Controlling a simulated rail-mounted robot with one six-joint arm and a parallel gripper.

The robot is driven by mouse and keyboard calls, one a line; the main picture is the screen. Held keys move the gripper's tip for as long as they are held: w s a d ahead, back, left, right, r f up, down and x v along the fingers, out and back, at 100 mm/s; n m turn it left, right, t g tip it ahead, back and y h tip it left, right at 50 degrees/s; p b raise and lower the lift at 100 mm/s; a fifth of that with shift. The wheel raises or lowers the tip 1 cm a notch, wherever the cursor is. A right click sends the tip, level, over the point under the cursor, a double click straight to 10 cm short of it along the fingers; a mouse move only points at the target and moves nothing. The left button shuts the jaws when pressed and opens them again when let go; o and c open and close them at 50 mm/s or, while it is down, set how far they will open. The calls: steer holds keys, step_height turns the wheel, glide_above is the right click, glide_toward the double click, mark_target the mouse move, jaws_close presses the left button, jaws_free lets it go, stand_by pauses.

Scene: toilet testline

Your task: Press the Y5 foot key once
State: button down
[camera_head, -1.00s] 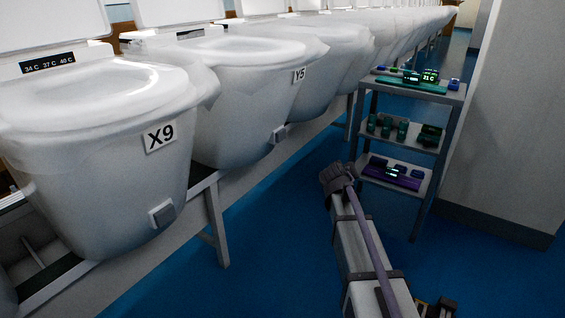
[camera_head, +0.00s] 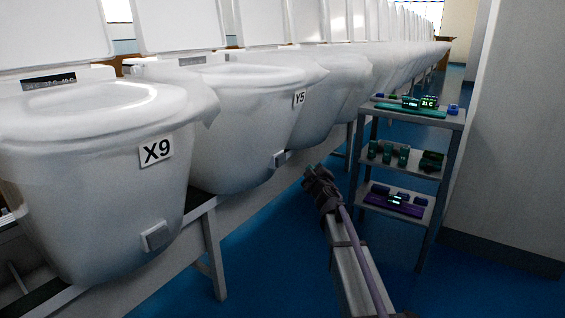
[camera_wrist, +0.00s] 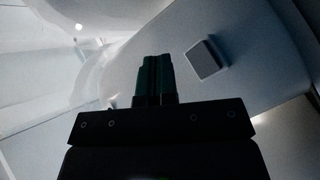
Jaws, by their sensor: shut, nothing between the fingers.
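The Y5 label (camera_head: 299,98) is on the front of the second white toilet (camera_head: 245,135) in the head view. Its foot key (camera_head: 280,158), a small pale square block, sits low on that bowl. My gripper (camera_head: 309,172) is just to the right of and slightly below the key in the head view, with a gap showing between them. In the wrist view, my gripper's dark fingers (camera_wrist: 154,62) are together and empty. A square key (camera_wrist: 206,58) on a white bowl shows just to their right. I cannot tell the exact distance to it.
The X9 toilet (camera_head: 95,180) with its own foot key (camera_head: 156,236) stands at the near left. A grey shelf cart (camera_head: 450,122) with several small devices stands to the right of my arm, near a wall (camera_head: 510,150). Blue floor lies between.

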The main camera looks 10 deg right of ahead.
steer(key=w+a, duration=0.5)
steer(key=a, duration=0.1)
steer(key=shift+a, duration=0.15)
stand_by(1.9)
steer(key=shift+w+a, duration=0.25)
steer(key=shift+a, duration=0.05)
steer(key=shift+w+a, duration=0.25)
steer(key=shift+a, duration=0.1)
stand_by(0.6)
steer(key=shift+s+d, duration=0.55)
steer(key=shift+d, duration=0.1)
steer(key=s+d, duration=0.1)
steer(key=d, duration=0.1)
steer(key=s+d, duration=0.2)
stand_by(0.6)
